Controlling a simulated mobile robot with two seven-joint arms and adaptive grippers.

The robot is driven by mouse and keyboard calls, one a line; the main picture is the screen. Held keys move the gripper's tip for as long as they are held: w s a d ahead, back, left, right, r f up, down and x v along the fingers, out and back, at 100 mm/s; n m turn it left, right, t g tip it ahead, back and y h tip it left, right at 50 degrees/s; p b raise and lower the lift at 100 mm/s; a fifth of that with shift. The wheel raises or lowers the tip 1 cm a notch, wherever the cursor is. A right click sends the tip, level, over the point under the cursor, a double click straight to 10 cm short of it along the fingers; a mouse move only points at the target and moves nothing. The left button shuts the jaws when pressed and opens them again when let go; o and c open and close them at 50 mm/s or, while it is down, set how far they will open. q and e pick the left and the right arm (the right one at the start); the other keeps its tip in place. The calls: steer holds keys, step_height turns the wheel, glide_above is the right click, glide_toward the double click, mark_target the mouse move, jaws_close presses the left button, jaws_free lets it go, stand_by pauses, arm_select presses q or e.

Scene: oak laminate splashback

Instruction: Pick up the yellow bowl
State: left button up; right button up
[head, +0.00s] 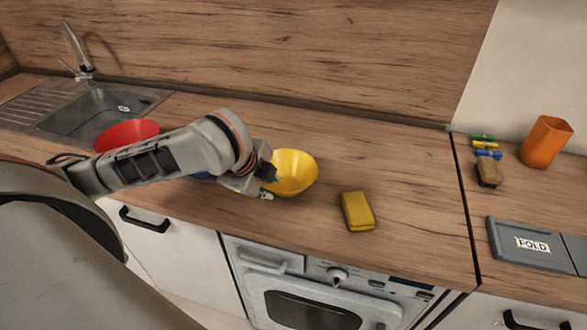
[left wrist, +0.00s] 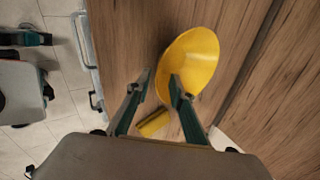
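The yellow bowl (head: 295,174) stands on the wooden counter in the middle of the head view, its left side partly hidden by my left gripper. My left gripper (head: 266,182) is at the bowl's left edge. In the left wrist view, the bowl (left wrist: 200,55) lies just beyond the fingertips. My left gripper (left wrist: 160,78) has its two fingers apart there, with the bowl's near edge reaching toward the gap. One finger overlaps the bowl in the picture; I cannot tell whether it touches. My right gripper is not in view.
A yellow sponge (head: 357,211) lies right of the bowl. A red bowl (head: 125,134) is behind my left arm, near the sink (head: 100,108). An orange cup (head: 546,141), a brown item (head: 488,173) and a grey box (head: 530,243) stand at right. Counter behind the bowl is clear.

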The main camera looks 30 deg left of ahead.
mark_target(275, 191)
arm_select(q)
steer(key=shift+w+f, duration=0.3)
steer(key=shift+f, duration=0.65)
steer(key=shift+w+a+f, duration=0.1)
steer(key=shift+w+f, duration=0.1)
steer(key=shift+f, duration=0.1)
steer(key=x, duration=0.3)
steer(key=shift+w+a+f, duration=0.2)
steer(key=shift+w, duration=0.05)
steer(key=shift+w+f, duration=0.2)
steer(key=shift+f, duration=0.05)
steer(key=shift+w+f, duration=0.1)
jaws_close()
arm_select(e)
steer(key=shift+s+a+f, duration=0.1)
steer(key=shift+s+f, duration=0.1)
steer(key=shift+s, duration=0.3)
